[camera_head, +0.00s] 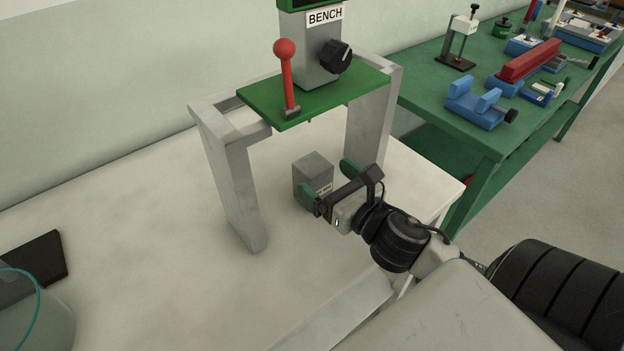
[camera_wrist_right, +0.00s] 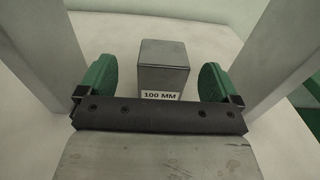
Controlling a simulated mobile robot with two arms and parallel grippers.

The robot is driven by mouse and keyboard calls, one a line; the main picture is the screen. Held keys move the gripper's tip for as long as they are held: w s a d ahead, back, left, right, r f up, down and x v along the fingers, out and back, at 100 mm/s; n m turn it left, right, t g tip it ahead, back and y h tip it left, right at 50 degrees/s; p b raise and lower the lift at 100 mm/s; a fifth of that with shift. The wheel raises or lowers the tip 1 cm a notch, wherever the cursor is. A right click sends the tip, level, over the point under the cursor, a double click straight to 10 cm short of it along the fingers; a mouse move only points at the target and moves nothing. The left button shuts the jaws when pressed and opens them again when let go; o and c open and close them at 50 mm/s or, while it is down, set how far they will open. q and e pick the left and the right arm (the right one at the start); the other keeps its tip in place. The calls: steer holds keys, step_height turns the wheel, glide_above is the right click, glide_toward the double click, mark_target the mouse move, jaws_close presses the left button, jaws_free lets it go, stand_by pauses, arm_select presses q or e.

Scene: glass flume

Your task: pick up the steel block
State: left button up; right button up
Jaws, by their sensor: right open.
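The steel block (camera_head: 313,172) is a grey cube standing on the pale table under the bench frame in the head view. In the right wrist view the steel block (camera_wrist_right: 163,67) stands between the two green fingers, with a "100 MM" label on its near face. My right gripper (camera_head: 329,180) is open, with one green finger on each side of the block. In the right wrist view my right gripper (camera_wrist_right: 160,88) shows gaps between both fingers and the block. My left gripper is not in view.
A grey bench frame (camera_head: 237,195) straddles the block, its legs close on both sides. A green plate (camera_head: 345,90) with a red-knobbed lever (camera_head: 287,75) sits on top. A green table (camera_head: 450,125) with tools stands at right.

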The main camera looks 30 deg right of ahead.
mark_target(313, 164)
steer(key=shift+w+r, duration=0.1)
steer(key=shift+w, duration=0.4)
steer(key=w+p, duration=0.1)
steer(key=w, duration=0.2)
steer(key=shift+w+d, duration=0.1)
steer(key=shift+w, duration=0.15)
steer(key=shift+w+f, duration=0.2)
steer(key=shift+w, duration=0.2)
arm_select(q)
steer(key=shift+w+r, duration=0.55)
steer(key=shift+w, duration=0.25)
arm_select(e)
steer(key=c, duration=1.6)
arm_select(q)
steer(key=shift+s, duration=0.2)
arm_select(e)
steer(key=shift+r, duration=0.15)
jaws_close()
